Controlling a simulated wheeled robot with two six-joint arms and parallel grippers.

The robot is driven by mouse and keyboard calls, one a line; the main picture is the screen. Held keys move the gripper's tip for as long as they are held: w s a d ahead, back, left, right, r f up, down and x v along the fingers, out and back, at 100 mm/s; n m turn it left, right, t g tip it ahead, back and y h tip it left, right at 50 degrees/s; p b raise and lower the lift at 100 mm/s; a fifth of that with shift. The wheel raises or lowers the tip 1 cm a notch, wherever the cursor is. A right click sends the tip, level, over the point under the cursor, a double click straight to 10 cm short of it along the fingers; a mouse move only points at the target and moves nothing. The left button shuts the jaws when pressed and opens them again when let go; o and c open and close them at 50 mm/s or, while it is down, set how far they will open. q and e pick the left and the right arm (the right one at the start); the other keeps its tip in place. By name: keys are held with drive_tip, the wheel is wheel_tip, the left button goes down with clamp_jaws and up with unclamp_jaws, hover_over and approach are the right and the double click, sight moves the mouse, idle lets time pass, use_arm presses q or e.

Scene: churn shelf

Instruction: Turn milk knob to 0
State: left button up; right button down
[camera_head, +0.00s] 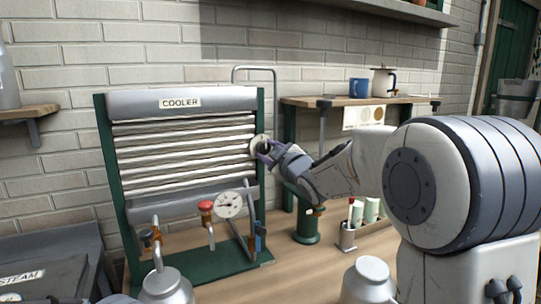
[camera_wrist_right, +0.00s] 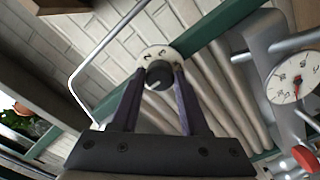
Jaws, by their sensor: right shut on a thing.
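The milk knob (camera_wrist_right: 158,75) is a dark round knob on a pale dial plate (camera_wrist_right: 152,52) at the right post of the cooler. In the head view the pale dial plate (camera_head: 257,142) shows at the upper right of the cooler (camera_head: 180,103), partly hidden by my gripper. My right gripper (camera_head: 266,150) is shut on the knob; in the wrist view its two fingers (camera_wrist_right: 158,86) sit on either side of it. The marks on the plate are too small to read, so I cannot tell the setting. My left gripper is not in view.
A round gauge (camera_head: 229,204) and a red-topped valve (camera_head: 206,207) stand at the cooler's lower front. Metal cans (camera_head: 368,281) stand at the front. A green-based post (camera_head: 306,228) is below my right arm.

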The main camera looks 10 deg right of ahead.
idle(0.3)
drive_tip(key=shift+c, duration=2)
unclamp_jaws()
drive_tip(key=shift+s+d, duration=0.1)
drive_tip(key=shift+s, duration=0.15)
drive_tip(key=s+d+b, duration=0.1)
drive_tip(key=s+d, duration=0.1)
drive_tip(key=s, duration=0.7)
drive_tip(key=shift+s, duration=0.4)
drive_tip(key=shift+a, duration=0.1)
